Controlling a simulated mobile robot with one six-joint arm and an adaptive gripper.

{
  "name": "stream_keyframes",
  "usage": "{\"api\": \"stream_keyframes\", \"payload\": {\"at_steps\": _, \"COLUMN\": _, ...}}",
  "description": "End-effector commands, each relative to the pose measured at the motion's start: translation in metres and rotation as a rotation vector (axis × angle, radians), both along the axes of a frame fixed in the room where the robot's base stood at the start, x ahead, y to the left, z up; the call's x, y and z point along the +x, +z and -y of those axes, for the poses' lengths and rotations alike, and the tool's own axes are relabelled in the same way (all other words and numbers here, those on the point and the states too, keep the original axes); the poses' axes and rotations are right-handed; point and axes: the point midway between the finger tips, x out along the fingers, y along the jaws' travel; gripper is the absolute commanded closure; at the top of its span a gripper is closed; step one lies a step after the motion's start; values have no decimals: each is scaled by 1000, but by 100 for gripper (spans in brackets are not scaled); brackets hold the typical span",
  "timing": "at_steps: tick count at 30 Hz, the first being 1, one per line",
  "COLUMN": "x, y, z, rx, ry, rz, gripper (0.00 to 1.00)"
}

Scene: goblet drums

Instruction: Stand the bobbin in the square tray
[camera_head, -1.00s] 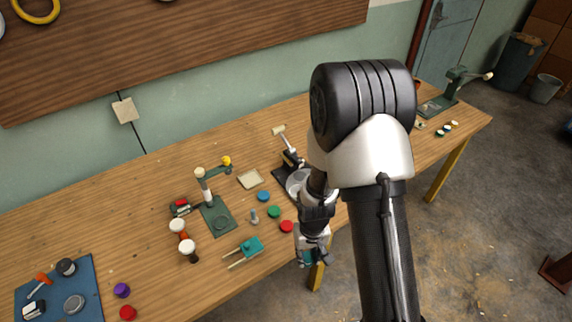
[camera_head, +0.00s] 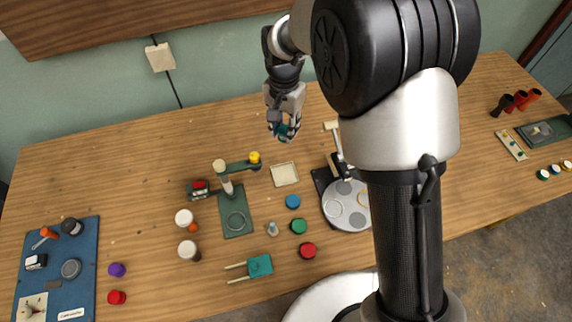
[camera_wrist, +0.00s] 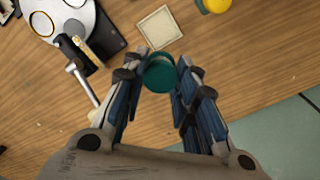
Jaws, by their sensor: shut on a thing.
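My gripper (camera_head: 284,134) is raised over the back of the workbench. It is shut on a teal bobbin (camera_wrist: 159,73), whose round end shows between the fingers in the wrist view; the rest of it is partly hidden by them. The square tray (camera_head: 285,174) is a shallow cream tray lying flat and empty on the bench, in front of and below my gripper in the head view. In the wrist view the tray (camera_wrist: 158,30) lies just beyond the bobbin, apart from it.
A green stand with a yellow knob (camera_head: 254,158) is left of the tray. A turntable-like device (camera_head: 347,206) stands to its right. Blue (camera_head: 293,202), green (camera_head: 299,226) and red (camera_head: 308,251) discs lie in front. Bare wood surrounds the tray's back side.

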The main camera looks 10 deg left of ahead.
Motion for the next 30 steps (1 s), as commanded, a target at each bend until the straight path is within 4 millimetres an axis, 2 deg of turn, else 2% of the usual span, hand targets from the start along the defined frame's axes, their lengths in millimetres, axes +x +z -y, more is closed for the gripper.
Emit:
{"api": "stream_keyframes", "payload": {"at_steps": 12, "x": -2, "y": -110, "z": 0, "rx": -3, "ry": -1, "rz": -6, "gripper": 88}}
{"api": "stream_keyframes", "payload": {"at_steps": 15, "x": -1, "y": -132, "z": 0, "rx": -2, "ry": -1, "rz": -5, "gripper": 88}}
{"api": "stream_keyframes", "payload": {"at_steps": 18, "x": -1, "y": -146, "z": 0, "rx": -2, "ry": -1, "rz": -4, "gripper": 88}}
{"api": "stream_keyframes", "payload": {"at_steps": 25, "x": -1, "y": -161, "z": 0, "rx": -1, "ry": -1, "rz": -3, "gripper": 88}}
{"api": "stream_keyframes", "payload": {"at_steps": 30, "x": -1, "y": -188, "z": 0, "rx": -2, "ry": -1, "rz": -4, "gripper": 88}}
